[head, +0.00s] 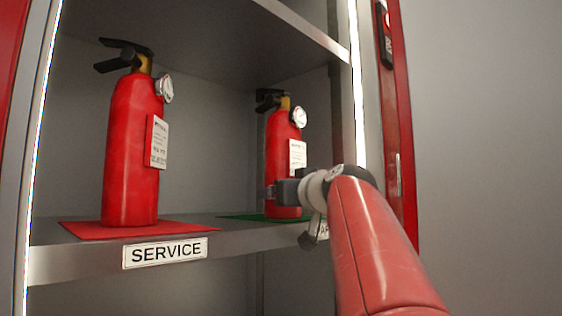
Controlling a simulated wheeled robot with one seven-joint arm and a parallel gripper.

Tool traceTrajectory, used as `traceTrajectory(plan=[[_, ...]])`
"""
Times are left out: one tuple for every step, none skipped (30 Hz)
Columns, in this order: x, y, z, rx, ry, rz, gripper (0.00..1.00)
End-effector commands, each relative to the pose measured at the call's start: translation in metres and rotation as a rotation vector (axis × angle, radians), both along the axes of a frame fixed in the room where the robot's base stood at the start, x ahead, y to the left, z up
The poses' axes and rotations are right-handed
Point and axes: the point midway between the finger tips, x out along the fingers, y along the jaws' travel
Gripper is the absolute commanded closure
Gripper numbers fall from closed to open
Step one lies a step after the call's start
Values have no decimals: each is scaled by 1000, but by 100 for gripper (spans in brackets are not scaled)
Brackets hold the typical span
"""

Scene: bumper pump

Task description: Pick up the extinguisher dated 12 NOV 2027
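Two red fire extinguishers stand upright on a cabinet shelf. The left extinguisher (131,150) is on a red mat (185,230), with a white tag (158,142) and a gauge on its right side. The right extinguisher (279,150) is on a green mat (235,217), with a white tag (298,154). The print on both tags is too small to read. My gripper (272,194) is at the lower body of the right extinguisher and overlaps it in the picture. I cannot tell whether the fingers are closed on it. My wrist hides the right part of its base.
The shelf edge bears a SERVICE label (165,253) below the red mat; another label is mostly hidden behind my wrist. An upper shelf (230,40) hangs above both extinguishers. The red cabinet frame (401,130) stands at the right. There is free shelf between the extinguishers.

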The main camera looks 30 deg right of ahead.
Motion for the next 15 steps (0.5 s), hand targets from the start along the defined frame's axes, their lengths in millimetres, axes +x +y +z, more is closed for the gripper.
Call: traceTrajectory(plan=[[0,0,0,0,0,0,23],[0,0,0,0,0,0,27],[0,0,0,0,0,0,32],[0,0,0,0,0,0,36],[0,0,0,0,0,0,40],[0,0,0,0,0,0,45],[0,0,0,0,0,0,49],[0,0,0,0,0,0,53],[0,0,0,0,0,0,58],[0,0,0,0,0,0,62],[0,0,0,0,0,0,66],[0,0,0,0,0,0,71],[0,0,0,0,0,0,75],[0,0,0,0,0,0,79],[0,0,0,0,0,0,85]])
